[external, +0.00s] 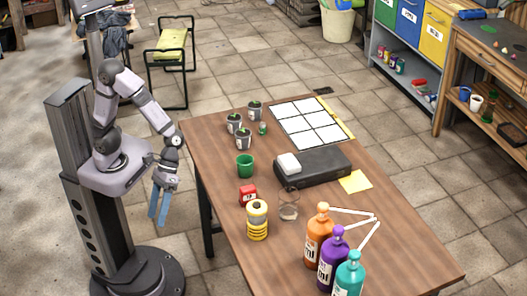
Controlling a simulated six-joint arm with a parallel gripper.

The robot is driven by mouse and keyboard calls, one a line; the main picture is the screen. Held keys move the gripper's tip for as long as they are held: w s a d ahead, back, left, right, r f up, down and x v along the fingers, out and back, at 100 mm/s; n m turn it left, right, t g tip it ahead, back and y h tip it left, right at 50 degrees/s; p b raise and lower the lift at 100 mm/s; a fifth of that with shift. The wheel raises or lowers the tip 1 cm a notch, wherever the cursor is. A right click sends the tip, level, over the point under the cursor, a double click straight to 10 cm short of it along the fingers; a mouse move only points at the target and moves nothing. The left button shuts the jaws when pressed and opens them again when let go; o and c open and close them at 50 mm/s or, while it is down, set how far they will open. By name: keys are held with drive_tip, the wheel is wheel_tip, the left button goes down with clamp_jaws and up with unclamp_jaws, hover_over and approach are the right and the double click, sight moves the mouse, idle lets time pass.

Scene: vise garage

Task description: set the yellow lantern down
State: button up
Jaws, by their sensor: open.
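The yellow lantern (257,228), banded yellow and dark with a grey top, stands upright on the wooden table (225,205) near its left edge. My gripper (158,206) hangs off the left side of the table, pointing down with its blue fingers. It is open and empty, well apart from the lantern. Nothing hides the lantern in this view.
A red box (248,196) and a clear glass (289,206) stand close to the lantern. A green cup (245,166) and a dark case (325,169) are farther back. Orange (319,238), purple (331,258) and teal (349,276) pump bottles stand at the front.

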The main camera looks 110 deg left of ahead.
drive_tip(key=s+a+f+m+y, duration=0.1)
drive_tip(key=s+a+m+y, duration=0.2)
drive_tip(key=a+m, duration=0.2)
drive_tip(key=s+a+f+m+y, duration=0.1)
drive_tip(key=s+a+m+y, duration=0.2)
drive_tip(key=a, duration=0.4)
drive_tip(key=shift+f+m+y, duration=0.15)
drive_tip(key=shift+m+y, duration=0.55)
drive_tip(key=shift+m, duration=0.4)
wheel_tip(320, 180, up, 17)
drive_tip(key=p, duration=1.7)
drive_tip(key=shift+r, duration=0.2)
